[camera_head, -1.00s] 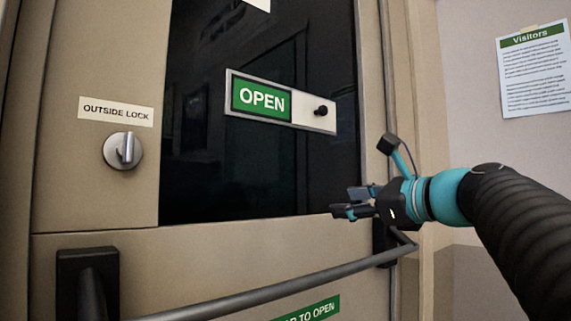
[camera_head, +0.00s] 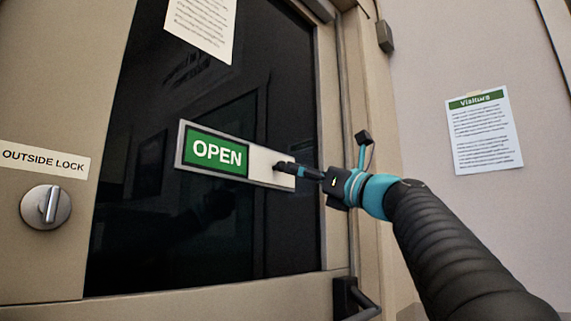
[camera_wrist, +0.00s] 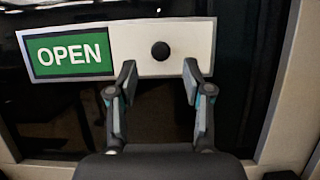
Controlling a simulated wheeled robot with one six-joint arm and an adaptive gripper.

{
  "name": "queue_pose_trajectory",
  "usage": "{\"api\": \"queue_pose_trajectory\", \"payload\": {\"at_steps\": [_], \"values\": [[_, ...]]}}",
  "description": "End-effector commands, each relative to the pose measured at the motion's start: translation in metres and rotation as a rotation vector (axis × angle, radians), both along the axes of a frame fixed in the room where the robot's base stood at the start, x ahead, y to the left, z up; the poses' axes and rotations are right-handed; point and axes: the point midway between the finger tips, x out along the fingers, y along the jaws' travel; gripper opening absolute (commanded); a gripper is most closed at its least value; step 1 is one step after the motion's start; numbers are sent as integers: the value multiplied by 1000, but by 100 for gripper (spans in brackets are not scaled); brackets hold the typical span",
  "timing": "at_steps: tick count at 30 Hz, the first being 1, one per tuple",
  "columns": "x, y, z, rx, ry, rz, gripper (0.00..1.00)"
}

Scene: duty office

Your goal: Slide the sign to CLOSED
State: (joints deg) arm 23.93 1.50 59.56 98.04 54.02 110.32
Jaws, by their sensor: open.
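The sliding sign (camera_head: 265,165) is a pale plate on the dark door window, with a green OPEN panel (camera_head: 216,152) showing at its left. It also shows in the wrist view, with the green panel (camera_wrist: 68,53) at left and a black round knob (camera_wrist: 160,51) on the pale right part. My gripper (camera_wrist: 160,72) is open, its fingertips to the left and right of the knob and slightly below it. In the head view my gripper (camera_head: 283,168) reaches the sign's right part and hides the knob. No contact with the knob can be made out.
An outside lock with a turn knob (camera_head: 45,207) is on the door at left. A dark push bar end (camera_head: 350,298) is low at right. A visitors notice (camera_head: 484,131) hangs on the wall, and a paper (camera_head: 201,27) on the glass above the sign.

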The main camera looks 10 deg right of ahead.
Motion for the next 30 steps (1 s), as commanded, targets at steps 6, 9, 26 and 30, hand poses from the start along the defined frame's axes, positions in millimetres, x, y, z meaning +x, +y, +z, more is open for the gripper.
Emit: {"api": "queue_pose_trajectory", "payload": {"at_steps": [6, 9, 26, 30], "values": [[27, 19, 15, -1, 0, -1, 50], [35, 24, 19, 0, 1, -1, 50], [42, 29, 21, -2, 0, -5, 25], [42, 29, 21, -2, 0, -5, 0]]}}
